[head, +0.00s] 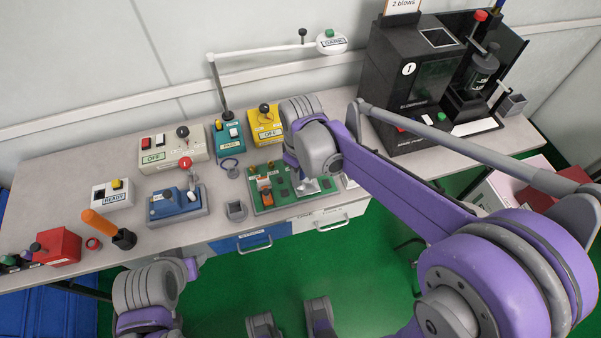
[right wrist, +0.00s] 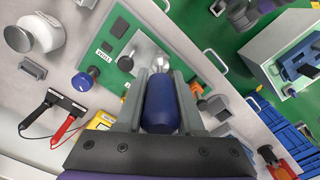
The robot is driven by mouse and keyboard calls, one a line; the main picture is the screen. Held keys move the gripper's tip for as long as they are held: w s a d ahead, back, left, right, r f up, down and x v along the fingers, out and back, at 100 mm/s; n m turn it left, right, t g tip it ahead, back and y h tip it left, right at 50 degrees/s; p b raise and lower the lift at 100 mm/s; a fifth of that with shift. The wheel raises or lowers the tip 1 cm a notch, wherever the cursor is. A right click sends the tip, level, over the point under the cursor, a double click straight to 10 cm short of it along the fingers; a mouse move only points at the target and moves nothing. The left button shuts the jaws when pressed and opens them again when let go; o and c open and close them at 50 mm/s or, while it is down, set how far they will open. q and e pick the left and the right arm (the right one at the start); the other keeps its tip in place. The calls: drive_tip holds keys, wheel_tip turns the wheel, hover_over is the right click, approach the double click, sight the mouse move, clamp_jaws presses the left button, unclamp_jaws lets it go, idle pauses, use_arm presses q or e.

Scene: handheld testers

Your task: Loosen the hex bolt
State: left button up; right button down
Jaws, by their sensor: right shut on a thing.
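My right gripper (head: 309,184) is over the right part of the green board (head: 262,199) on the bench. In the right wrist view the gripper (right wrist: 158,88) is shut on a blue-handled tool (right wrist: 160,108), with one finger on each side. The tool points at a silver plate (right wrist: 143,52) on the green board, which carries a small white label (right wrist: 105,53). The tool's tip is hidden and I cannot make out the hex bolt. I cannot tell whether they touch. My left arm shows at the bottom left of the head view, without its jaws.
A blue tester (head: 174,202) and an orange-handled tool in a black stand (head: 124,238) are to the left. A yellow box (head: 264,124) and a cream box (head: 163,147) stand behind. A large black machine (head: 405,85) stands at the back right. Bare bench shows near the front left.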

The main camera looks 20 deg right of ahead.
drive_tip(key=shift+f+b, duration=0.7)
drive_tip(key=shift+f, duration=0.3)
idle(0.5)
drive_tip(key=n, duration=0.4)
drive_tip(key=shift+n, duration=1)
drive_tip(key=n, duration=0.3)
drive_tip(key=shift+n, duration=1.5)
